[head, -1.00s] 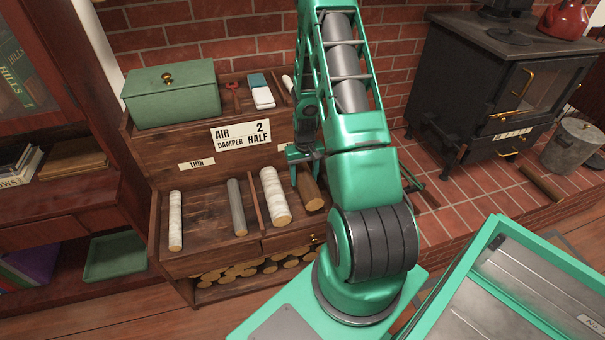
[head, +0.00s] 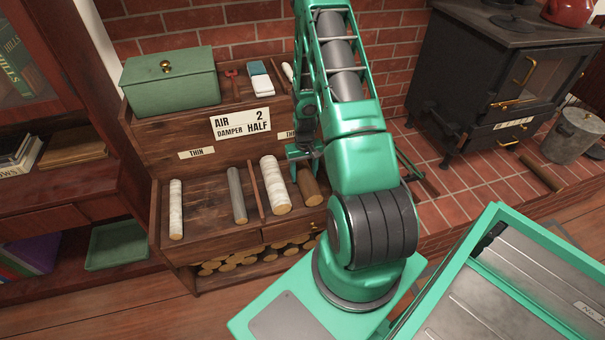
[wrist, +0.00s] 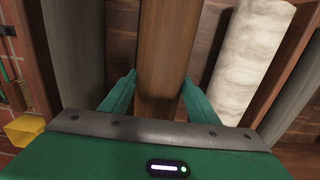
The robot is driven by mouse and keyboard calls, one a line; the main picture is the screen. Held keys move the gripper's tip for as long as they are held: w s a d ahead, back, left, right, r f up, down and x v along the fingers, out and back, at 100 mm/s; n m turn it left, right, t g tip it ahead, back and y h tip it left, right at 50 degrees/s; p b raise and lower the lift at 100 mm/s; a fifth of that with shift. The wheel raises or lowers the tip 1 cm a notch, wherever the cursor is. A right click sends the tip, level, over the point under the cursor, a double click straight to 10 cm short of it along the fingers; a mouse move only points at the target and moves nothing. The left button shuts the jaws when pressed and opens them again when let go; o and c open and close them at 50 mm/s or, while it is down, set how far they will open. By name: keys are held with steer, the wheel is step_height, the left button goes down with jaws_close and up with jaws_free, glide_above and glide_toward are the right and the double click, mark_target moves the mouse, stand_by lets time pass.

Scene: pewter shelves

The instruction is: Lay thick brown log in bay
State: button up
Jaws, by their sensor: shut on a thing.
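The thick brown log (head: 309,187) lies on the wooden shelf at the right end of the row of logs, its cut end facing front. My gripper (head: 303,162) is at the log's rear part, and my arm hides much of that area. In the wrist view my gripper (wrist: 157,97) has one finger on each side of the brown log (wrist: 167,50), shut on it. The bay is the shelf's lower deck (head: 207,205), split by a thin wooden divider (head: 256,188). A "THIN" label (head: 196,153) marks the left part; a second label (head: 287,134) is mostly hidden by my arm.
A thick white log (head: 275,185) lies close left of the brown one. Left of the divider lie a grey log (head: 237,195) and a thin white log (head: 176,210), with bare deck between them. A green box (head: 170,80) stands above. The black stove (head: 490,85) is to the right.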

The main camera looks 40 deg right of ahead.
steer(key=o, duration=1.7)
step_height(320, 180, up, 11)
steer(key=shift+f, duration=0.1)
steer(key=shift+r, duration=0.2)
steer(key=s+a+r, duration=0.2)
steer(key=s+r, duration=0.2)
steer(key=r, duration=0.6)
steer(key=s+a+r, duration=0.3)
steer(key=s+r, duration=0.1)
steer(key=r, duration=0.6)
steer(key=shift+m, duration=0.6)
steer(key=s+a+r, duration=0.3)
steer(key=s, duration=0.2)
steer(key=s+a+r, duration=0.3)
steer(key=s+r, duration=0.1)
steer(key=s, duration=0.2)
steer(key=s+a+r, duration=0.3)
steer(key=s, duration=0.3)
steer(key=shift+s+r, duration=0.25)
steer(key=shift+r, duration=0.15)
